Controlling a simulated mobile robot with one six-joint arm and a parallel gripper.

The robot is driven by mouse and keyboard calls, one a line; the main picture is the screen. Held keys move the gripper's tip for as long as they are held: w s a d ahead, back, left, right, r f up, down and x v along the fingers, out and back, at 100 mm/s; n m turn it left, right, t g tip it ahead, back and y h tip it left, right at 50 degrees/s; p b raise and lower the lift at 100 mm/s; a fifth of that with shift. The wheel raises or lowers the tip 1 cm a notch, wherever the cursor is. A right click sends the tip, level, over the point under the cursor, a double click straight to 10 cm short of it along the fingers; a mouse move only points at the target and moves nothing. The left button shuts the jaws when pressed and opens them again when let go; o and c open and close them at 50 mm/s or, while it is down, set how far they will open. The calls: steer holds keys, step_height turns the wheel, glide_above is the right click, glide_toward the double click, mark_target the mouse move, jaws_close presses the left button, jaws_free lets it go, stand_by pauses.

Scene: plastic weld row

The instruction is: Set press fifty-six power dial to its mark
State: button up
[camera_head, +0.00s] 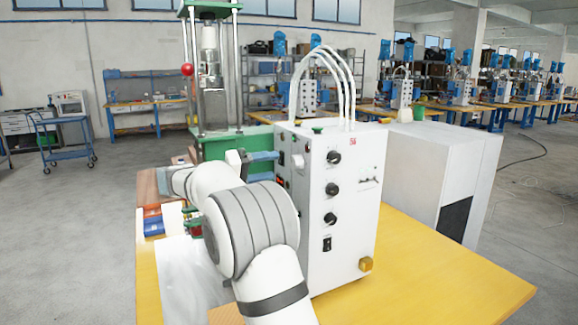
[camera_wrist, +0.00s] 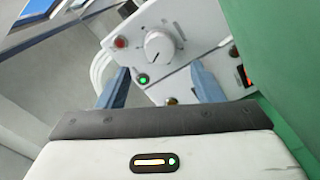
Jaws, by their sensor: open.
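A pale round dial (camera_wrist: 158,46) with printed scale marks around it sits on a light panel (camera_wrist: 196,22) in the wrist view. A dark line shows on the dial; which scale mark is the set mark I cannot tell. My gripper (camera_wrist: 160,68) is open, with its two blue fingers apart, one towards each side below the dial in the picture. No finger touches the dial. In the head view my gripper (camera_head: 263,156) is at the left side of the white control box (camera_head: 350,225), which bears a small red number.
A red lamp (camera_wrist: 120,41) and a lit green lamp (camera_wrist: 142,78) flank the dial. A green machine surface (camera_wrist: 285,70) is close on the right in the wrist view. In the head view, white hoses (camera_head: 340,75) rise from the box, and the yellow table (camera_head: 440,285) is clear at front right.

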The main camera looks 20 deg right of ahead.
mark_target(292, 163)
steer(key=d, duration=0.6)
steer(key=shift+w+d+p, duration=0.1)
steer(key=shift+d+p, duration=0.25)
steer(key=shift+d, duration=0.05)
steer(key=c, duration=1)
steer(key=shift+o, duration=0.2)
